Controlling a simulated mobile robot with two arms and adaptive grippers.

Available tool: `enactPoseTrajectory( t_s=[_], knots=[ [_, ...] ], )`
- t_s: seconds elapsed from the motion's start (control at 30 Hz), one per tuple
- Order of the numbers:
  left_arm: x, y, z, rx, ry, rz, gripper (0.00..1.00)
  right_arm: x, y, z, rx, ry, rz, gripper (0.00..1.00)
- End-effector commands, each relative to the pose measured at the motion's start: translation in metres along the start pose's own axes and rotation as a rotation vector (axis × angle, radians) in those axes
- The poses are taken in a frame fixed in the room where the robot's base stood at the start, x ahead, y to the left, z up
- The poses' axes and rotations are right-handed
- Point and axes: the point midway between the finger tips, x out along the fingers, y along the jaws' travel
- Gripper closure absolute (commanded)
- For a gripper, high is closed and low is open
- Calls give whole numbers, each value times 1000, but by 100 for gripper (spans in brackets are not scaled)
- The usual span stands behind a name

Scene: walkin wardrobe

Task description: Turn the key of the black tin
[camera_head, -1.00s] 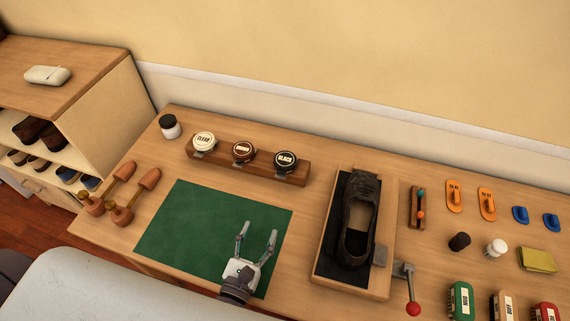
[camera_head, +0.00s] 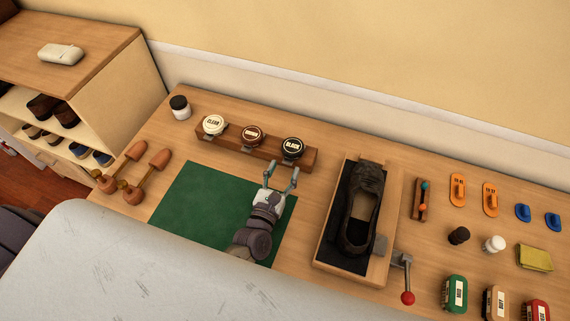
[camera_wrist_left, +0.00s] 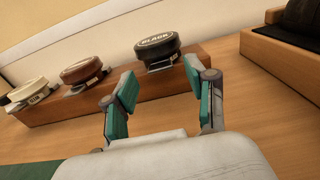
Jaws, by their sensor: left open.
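The black tin (camera_head: 292,147) sits at the right end of a wooden rack (camera_head: 229,144), with a small metal key (camera_head: 287,160) at its front edge. In the left wrist view the black tin (camera_wrist_left: 158,46) is ahead, with its key (camera_wrist_left: 160,64) partly visible below the lid. My left gripper (camera_head: 281,172) is open and empty, just in front of the rack below the black tin. In the left wrist view its fingers (camera_wrist_left: 158,88) stand apart, with bare rack front between them. My right gripper is not in view.
The clear tin (camera_head: 213,125) and brown tin (camera_head: 252,135) share the rack. A green mat (camera_head: 200,209) lies in front. A shoe (camera_head: 358,212) in a wooden tray (camera_head: 322,245) stands to the right. A red-knobbed lever (camera_head: 407,297) is beside the tray.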

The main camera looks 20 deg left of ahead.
Motion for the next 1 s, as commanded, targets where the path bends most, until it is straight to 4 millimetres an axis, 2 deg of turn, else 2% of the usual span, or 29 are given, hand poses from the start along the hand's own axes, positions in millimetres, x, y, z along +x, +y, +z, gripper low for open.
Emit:
enactPoseTrajectory(
  t_s=[0.13,0.47,0.8,1.0],
  knots=[
    [12,0,0,0,1,0,44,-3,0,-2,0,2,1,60],
    [15,0,0,-1,0,0,44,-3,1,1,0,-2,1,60],
    [15,0,0,0,0,0,100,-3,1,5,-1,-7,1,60],
    [15,0,0,9,0,0,100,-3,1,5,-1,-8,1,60]
  ],
)
